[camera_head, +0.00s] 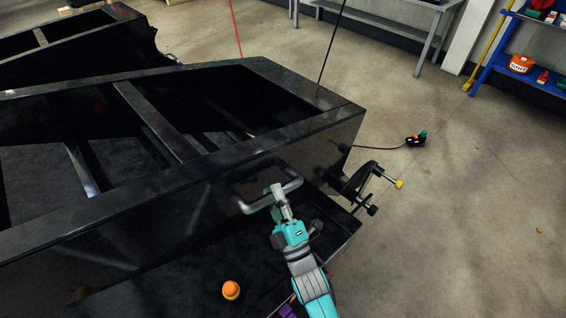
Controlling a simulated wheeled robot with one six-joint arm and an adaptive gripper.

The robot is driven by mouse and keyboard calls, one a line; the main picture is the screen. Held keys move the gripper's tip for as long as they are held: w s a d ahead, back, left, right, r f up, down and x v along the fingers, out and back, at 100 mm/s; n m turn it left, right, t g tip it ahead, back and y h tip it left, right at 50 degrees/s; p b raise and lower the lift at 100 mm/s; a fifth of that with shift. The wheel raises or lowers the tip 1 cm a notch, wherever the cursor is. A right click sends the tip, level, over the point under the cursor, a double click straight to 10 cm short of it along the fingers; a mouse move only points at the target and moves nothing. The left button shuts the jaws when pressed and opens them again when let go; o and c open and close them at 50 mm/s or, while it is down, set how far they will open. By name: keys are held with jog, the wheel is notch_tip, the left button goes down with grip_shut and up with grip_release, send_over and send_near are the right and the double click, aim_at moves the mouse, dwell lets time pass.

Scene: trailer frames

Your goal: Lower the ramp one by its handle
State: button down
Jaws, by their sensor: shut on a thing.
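The ramp (150,118) is a large black metal frame with crossbars and open gaps, filling the left and middle of the head view. A grey bar handle (291,179) stands out from its near side. The fingertips are small in the view and partly merge with the bar. The handle's attachment to the frame is hard to make out against the dark metal.
A black clamp-like bracket (362,187) with a yellow tip juts out at the right. A cable runs to a small device (416,139) on the floor. Blue shelving (498,62) stands far right. The right floor is mostly clear.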

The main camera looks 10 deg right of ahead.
aim_at(233, 232)
jog(key=s+a+f+n+y, duration=0.1)
jog(key=s+a+f, duration=0.1)
jog(key=f, duration=0.3)
jog(key=s+a+f+n+y, duration=0.1)
jog(key=s+a+f+n, duration=0.1)
jog(key=a+f, duration=0.2)
jog(key=s+a+f+n+y, duration=0.1)
jog(key=s+a+f+n, duration=0.1)
jog(key=f, duration=0.3)
jog(key=shift+s+a+f+g+y, duration=0.15)
jog(key=shift+a+f+g+y, duration=0.05)
jog(key=shift+a, duration=0.2)
jog(key=shift+s+a+f+g+y, duration=0.1)
jog(key=shift+a+f+g+y, duration=0.1)
jog(key=shift+a, duration=0.2)
jog(key=shift+s+a+f+n, duration=0.15)
jog(key=shift+s+f+n, duration=0.3)
jog(key=shift+f, duration=0.3)
jog(key=shift+s, duration=0.1)
jog(key=c, duration=0.9)
grip_release()
jog(key=shift+a+f, duration=0.1)
jog(key=v, duration=1.1)
jog(key=shift+s+d, duration=0.2)
jog(key=shift+s, duration=0.05)
